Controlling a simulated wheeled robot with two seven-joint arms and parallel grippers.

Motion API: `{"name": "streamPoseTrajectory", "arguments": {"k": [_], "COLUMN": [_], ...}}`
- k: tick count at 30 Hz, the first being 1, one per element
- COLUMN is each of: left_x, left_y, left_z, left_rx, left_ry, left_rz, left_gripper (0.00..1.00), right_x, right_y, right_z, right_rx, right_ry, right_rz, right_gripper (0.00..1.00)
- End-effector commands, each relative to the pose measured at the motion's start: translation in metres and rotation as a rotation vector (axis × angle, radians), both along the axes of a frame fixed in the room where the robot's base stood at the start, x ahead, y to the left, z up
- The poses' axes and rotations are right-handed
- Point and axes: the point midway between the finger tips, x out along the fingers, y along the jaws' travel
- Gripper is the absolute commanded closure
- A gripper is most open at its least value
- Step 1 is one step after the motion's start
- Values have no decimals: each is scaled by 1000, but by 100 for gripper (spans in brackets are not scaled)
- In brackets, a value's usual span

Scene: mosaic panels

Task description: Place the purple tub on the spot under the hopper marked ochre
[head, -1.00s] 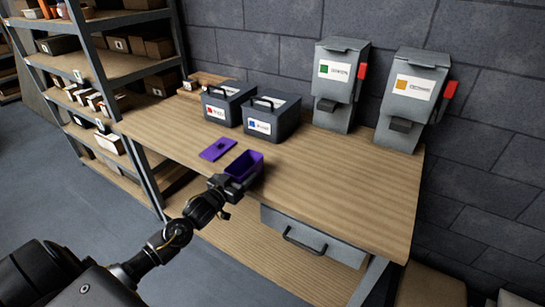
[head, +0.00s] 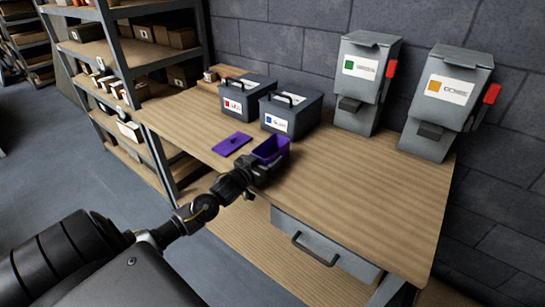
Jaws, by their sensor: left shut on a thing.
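The purple tub (head: 271,150) is open-topped, near the front edge of the wooden workbench. My left gripper (head: 266,168) is shut on the tub's near side; its fingers are partly hidden. I cannot tell whether the tub touches the bench. The ochre hopper (head: 445,100) is the right one of two grey hoppers on the wall side, with an ochre square on its label and a red lever. The spot under its dark spout (head: 430,131) is on the bench's far right; no marking on it can be made out. My right gripper is not in view.
A purple lid (head: 232,143) lies left of the tub. Two grey boxes with handles, one with a red label (head: 240,99) and one with a blue label (head: 290,115), stand behind. The green-labelled hopper (head: 365,80) is beside the ochre one. The bench (head: 370,200) is clear right of the tub.

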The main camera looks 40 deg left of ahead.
Motion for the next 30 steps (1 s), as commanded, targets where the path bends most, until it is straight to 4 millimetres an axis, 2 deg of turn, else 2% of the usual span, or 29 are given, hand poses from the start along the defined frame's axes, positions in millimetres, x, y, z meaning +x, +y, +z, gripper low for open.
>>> {"name": "streamPoseTrajectory", "arguments": {"k": [8,9,13,21,26,30], "left_x": [3,3,2,2,1,-27], "left_y": [-5,-5,-4,-3,-3,-4], "left_z": [-6,-5,-5,-5,-8,-8], "left_rx": [-2,-1,-1,-1,1,-1], "left_ry": [0,1,1,1,-1,3], "left_rz": [-9,-9,-7,-6,-6,-7], "left_gripper": [59,31,15,15,15,15], "right_x": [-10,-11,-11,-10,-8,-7], "right_y": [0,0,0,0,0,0], "right_z": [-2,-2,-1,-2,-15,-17], "right_rx": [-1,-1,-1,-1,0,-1], "right_ry": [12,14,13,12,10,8], "right_rz": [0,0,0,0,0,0], "right_gripper": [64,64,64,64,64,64]}}
